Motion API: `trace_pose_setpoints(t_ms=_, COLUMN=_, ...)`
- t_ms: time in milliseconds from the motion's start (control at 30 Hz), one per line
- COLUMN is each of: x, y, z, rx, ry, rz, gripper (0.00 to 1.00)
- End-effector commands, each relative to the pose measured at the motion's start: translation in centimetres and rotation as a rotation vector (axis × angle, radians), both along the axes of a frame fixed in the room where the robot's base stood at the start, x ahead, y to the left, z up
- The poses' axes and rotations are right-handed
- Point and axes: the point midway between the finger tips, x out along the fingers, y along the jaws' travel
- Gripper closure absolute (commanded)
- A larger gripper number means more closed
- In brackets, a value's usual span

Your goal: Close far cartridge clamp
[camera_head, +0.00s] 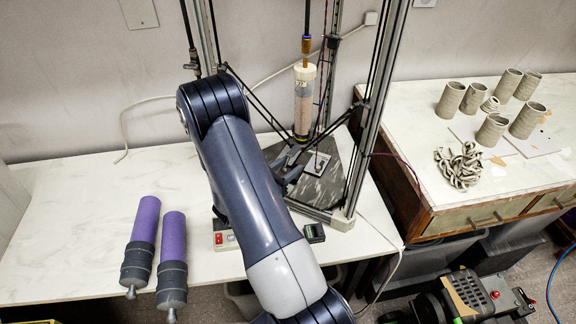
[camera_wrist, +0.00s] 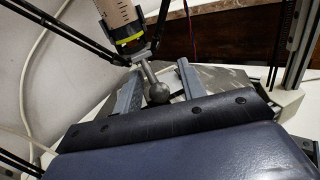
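In the head view, a pale clay-filled cartridge (camera_head: 303,103) with a white cap stands upright inside the delta printer frame. In the wrist view its lower end (camera_wrist: 119,13) shows at the top, with a black and yellow-green holder (camera_wrist: 130,44) under it. A metal rod with a ball end (camera_wrist: 158,92) comes down from that holder toward me; it looks like the clamp's handle, but how far the clamp is closed is not clear. My gripper (camera_wrist: 159,70) is open, its two grey fingers on either side of the rod with gaps visible. In the head view my gripper (camera_head: 287,168) is near the cartridge's foot, partly hidden by my arm.
Printer posts (camera_head: 374,110) and thin black rods surround the cartridge closely. Two purple cartridges (camera_head: 146,220) (camera_head: 173,237) lie on the white table (camera_head: 70,200) at left. A red-buttoned box (camera_head: 224,239) sits near the front edge. Clay cups (camera_head: 450,99) stand on the right cabinet.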

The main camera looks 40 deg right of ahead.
Motion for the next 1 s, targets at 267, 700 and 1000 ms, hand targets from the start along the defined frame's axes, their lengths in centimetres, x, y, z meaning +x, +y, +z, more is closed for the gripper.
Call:
trace_pose_setpoints(t_ms=267, x=0.01, y=-0.02, z=0.0, rx=0.0, ry=0.0, rz=0.0, gripper=0.65)
trace_pose_setpoints(t_ms=700, x=0.01, y=-0.01, z=0.01, rx=0.0, ry=0.0, rz=0.0, gripper=1.0)
trace_pose_setpoints(t_ms=1000, x=0.01, y=-0.01, z=0.02, rx=-0.001, ry=0.0, rz=0.0, gripper=1.0)
